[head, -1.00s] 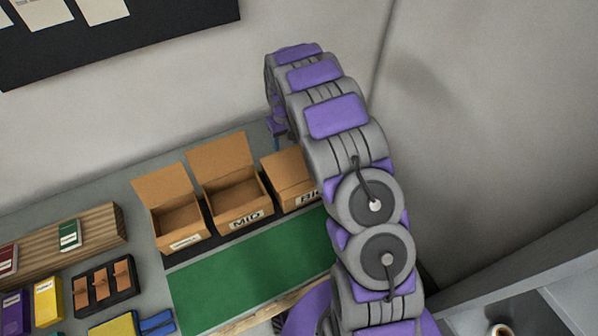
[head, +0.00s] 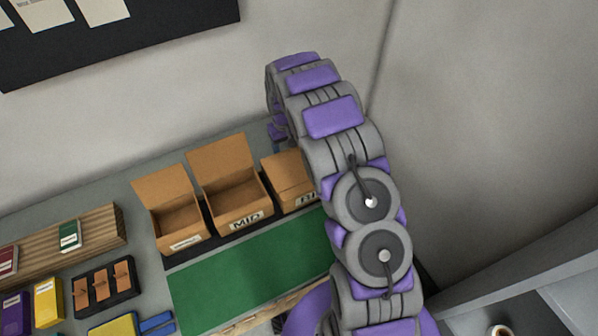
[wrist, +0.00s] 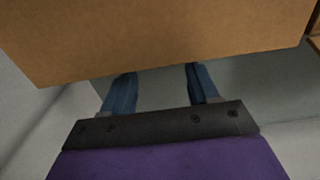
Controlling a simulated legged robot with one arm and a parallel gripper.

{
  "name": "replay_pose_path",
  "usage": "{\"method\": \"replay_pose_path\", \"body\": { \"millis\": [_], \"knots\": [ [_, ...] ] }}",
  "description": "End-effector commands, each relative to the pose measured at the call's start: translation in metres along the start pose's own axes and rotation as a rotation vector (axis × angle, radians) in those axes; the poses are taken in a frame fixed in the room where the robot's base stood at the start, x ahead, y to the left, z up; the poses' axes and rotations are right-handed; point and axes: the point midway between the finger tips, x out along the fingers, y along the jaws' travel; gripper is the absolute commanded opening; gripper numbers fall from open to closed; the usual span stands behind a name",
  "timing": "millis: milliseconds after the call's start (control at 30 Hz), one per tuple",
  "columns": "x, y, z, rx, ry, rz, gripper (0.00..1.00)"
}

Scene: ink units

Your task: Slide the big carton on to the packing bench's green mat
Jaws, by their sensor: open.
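The middle carton (head: 238,200) is marked MID, and the left one (head: 177,220) has a small label. My gripper (head: 277,143) is behind the rightmost carton, mostly hidden by my arm. In the wrist view, my gripper (wrist: 162,85) is open, its blue fingers apart. A brown carton face (wrist: 160,40) is close ahead and covers the fingertips; contact cannot be told.
A wall (head: 190,95) rises close behind the bench. A wooden rack (head: 40,255), a black tray (head: 105,287) and coloured boxes occupy the bench's left side. The green mat's visible surface is clear. A cup (head: 503,331) is at bottom right.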

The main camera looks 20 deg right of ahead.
Motion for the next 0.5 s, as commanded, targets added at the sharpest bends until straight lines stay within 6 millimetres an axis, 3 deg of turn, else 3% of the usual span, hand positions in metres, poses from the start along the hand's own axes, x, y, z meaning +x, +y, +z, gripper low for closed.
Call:
{"method": "replay_pose_path", "body": {
  "millis": [200, 500],
  "knots": [
    [0.012, -0.0003, 0.001, 0.0, -0.004, -0.001, 0.6],
    [0.0118, -0.0001, 0.0014, 0.0, -0.003, 0.0, 0.6]
  ]
}}
